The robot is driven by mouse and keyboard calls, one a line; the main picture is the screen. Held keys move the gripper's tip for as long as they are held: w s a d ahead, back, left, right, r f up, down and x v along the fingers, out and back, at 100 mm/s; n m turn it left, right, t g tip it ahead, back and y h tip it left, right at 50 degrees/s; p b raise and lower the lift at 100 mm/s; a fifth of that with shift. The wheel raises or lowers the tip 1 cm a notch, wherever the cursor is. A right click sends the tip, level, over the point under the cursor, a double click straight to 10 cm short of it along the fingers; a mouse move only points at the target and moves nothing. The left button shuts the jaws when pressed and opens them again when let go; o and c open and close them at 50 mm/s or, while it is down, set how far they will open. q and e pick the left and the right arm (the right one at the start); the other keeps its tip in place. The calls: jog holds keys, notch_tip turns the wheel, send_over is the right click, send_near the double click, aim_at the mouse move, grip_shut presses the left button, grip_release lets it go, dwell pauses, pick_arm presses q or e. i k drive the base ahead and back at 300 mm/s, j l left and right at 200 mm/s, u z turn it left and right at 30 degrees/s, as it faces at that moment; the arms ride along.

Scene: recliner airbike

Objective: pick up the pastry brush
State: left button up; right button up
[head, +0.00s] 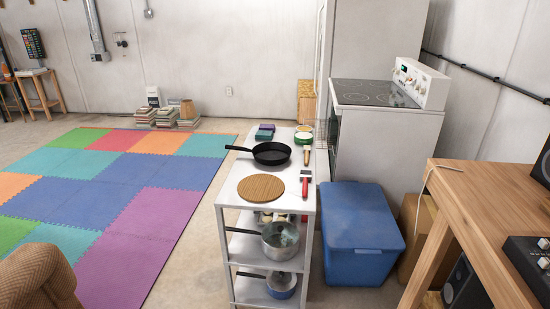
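A white shelf cart (231,188) stands in the middle of the head view. Two small tools lie along the right edge of its top. One has a red handle (305,188) and a paler head at its far end. The other is a slim tan tool (307,156) farther back. I cannot tell for sure which is the pastry brush; both are small in the picture. Neither of my grippers is in view.
A black frying pan (271,153) and round wooden board (261,188) share the cart top. Pots (281,239) sit below. A blue bin (361,233) stands right of the cart, near the white stove (376,141) and wooden table (478,198). Foam mats (120,190) cover open floor left.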

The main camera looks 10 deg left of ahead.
aim_at(307, 150)
jog(key=i+l+z, duration=0.15)
jog(key=i, duration=0.4)
jog(key=i+l+z, duration=0.2)
jog(key=i, duration=0.35)
